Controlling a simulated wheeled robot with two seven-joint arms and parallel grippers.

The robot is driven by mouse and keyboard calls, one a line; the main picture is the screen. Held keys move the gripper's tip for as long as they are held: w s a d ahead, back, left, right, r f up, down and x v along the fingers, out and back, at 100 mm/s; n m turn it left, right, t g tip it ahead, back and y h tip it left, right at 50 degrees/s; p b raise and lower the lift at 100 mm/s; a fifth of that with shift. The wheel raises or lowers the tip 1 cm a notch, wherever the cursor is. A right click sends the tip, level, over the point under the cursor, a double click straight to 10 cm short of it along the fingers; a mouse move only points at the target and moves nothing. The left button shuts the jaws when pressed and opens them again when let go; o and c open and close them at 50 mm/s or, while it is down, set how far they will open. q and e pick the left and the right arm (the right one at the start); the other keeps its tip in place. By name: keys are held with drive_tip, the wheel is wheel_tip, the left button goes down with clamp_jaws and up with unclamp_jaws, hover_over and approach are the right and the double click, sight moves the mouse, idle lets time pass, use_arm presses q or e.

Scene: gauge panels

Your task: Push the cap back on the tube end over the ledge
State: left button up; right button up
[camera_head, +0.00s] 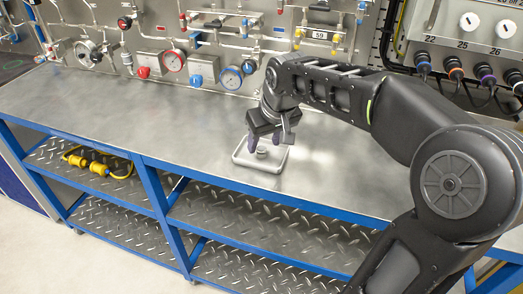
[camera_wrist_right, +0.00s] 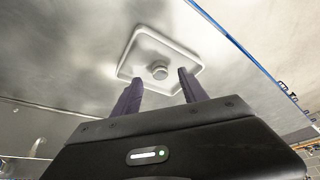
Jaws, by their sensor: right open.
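A small round grey metal piece, likely the cap (camera_head: 262,153), sits in a shallow light-grey square tray (camera_head: 240,161) on the metal bench. In the right wrist view the cap (camera_wrist_right: 159,70) is inside the tray (camera_wrist_right: 128,62), between and beyond the fingertips. My right gripper (camera_head: 268,143) points down just above the tray, its dark purple fingers apart with nothing between them. Pipes with several ends run along the wall panel above the bench; I cannot tell which end is uncapped. My left gripper is not in view.
The bench top (camera_head: 110,105) left of the tray is clear. Gauges (camera_head: 173,61) and red and blue knobs stick out from the panel behind. A yellow cable (camera_head: 100,163) lies on the shelf below. A socket panel (camera_head: 470,45) is at the right.

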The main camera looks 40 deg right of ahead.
sight(262, 149)
drive_tip(key=shift+x, duration=1.6)
drive_tip(key=shift+c, duration=0.4)
clamp_jaws()
